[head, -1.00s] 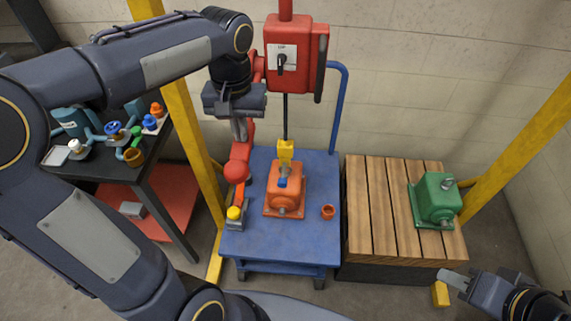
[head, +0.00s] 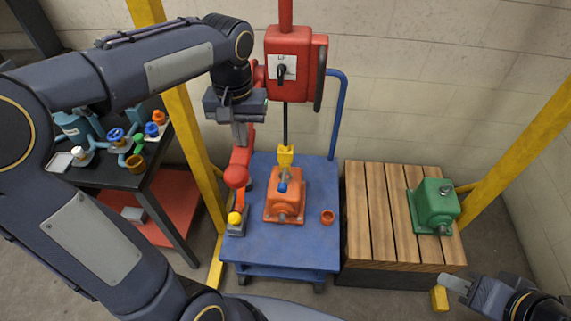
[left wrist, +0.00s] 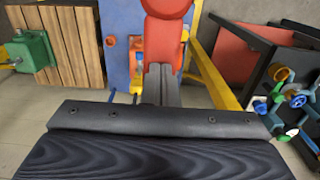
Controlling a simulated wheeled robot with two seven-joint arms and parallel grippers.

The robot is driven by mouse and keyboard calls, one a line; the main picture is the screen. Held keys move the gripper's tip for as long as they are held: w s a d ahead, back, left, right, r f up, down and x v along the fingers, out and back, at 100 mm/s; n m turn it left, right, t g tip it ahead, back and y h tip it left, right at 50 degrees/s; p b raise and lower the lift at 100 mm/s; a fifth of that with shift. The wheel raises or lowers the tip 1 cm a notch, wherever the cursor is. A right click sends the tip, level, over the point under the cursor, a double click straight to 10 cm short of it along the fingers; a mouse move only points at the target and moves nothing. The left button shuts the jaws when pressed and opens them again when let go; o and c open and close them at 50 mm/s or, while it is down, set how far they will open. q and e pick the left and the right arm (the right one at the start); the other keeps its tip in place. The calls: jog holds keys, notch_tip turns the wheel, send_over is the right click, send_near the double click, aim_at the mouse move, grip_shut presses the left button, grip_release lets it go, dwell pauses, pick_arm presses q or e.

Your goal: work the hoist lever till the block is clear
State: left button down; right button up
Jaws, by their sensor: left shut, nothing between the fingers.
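The red hoist box (head: 289,64) hangs at the back with a dark selector marked UP. Its red lever ends in a ball (head: 236,176) at lower left; the left wrist view shows the red lever (left wrist: 164,40) in front of the fingers. My left gripper (head: 241,139) is shut and empty at the lever; contact is unclear. The yellow hook block (head: 285,152) hangs on a dark line directly above the orange motor (head: 284,204), which sits on the blue cart (head: 262,246). Whether hook and motor are joined is too small to tell. My right gripper (head: 455,283) is at lower right, its jaws unclear.
A green motor (head: 433,205) stands on a slatted wooden pallet (head: 374,215) to the right. An orange cup (head: 327,217) and a yellow-topped item (head: 235,221) are on the cart. A dark bench with valves (head: 150,165) is left. Yellow posts (head: 192,145) flank the cart.

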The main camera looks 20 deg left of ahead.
pick_arm(q)
notch_tip(320, 180, up, 9)
jog(key=p, duration=0.7)
jog(key=shift+w+r+p, duration=0.15)
jog(key=shift+w+p, duration=0.15)
notch_tip(320, 180, up, 7)
jog(key=shift+p, duration=0.45)
dwell(0.3)
